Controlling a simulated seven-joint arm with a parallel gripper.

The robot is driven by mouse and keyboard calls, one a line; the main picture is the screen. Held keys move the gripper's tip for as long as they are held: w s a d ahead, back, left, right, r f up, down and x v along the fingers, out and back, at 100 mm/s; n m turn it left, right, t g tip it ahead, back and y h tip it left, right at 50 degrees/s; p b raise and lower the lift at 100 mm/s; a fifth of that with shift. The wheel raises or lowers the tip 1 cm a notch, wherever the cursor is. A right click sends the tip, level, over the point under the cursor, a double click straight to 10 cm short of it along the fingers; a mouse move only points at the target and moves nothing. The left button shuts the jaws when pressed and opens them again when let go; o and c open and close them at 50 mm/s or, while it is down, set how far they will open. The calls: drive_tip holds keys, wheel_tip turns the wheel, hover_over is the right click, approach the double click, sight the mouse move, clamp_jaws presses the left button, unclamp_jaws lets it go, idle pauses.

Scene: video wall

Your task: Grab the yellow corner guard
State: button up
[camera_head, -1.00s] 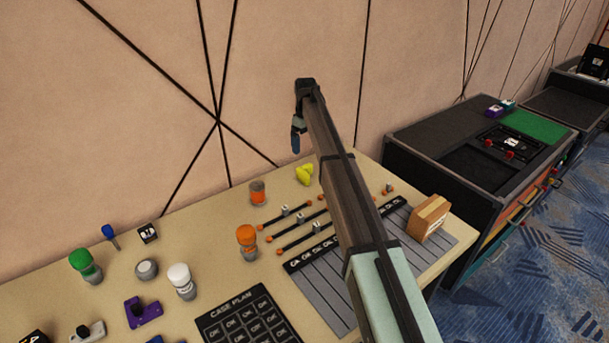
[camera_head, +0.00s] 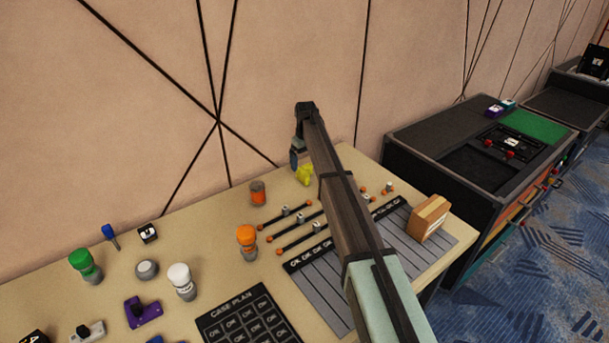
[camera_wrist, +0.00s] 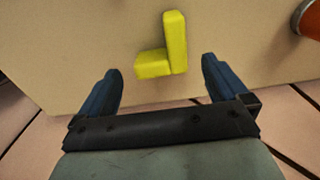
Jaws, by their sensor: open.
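The yellow corner guard (camera_head: 305,174) lies on the tan table near its back edge, below my gripper (camera_head: 295,160) in the head view. In the wrist view it is an L-shaped yellow piece (camera_wrist: 172,48), with one longer arm and one short block. My gripper (camera_wrist: 160,85) is open, its two blue fingers on either side. The guard shows ahead of and between the fingertips, not touching them as far as I can see. Part of the guard is hidden by my arm and gripper in the head view.
An orange-topped grey container (camera_head: 258,193) stands left of the guard and also shows in the wrist view (camera_wrist: 309,18). Rods with orange ends (camera_head: 290,214) lie in front. A wooden block (camera_head: 430,217) is at the right. The wall (camera_head: 290,60) rises close behind the table.

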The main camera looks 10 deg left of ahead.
drive_tip(key=shift+s+d+f, duration=0.1)
drive_tip(key=shift+d+f, duration=0.05)
drive_tip(key=shift+f, duration=2.6)
drive_tip(key=shift+c, duration=0.3)
drive_tip(key=c, duration=0.9)
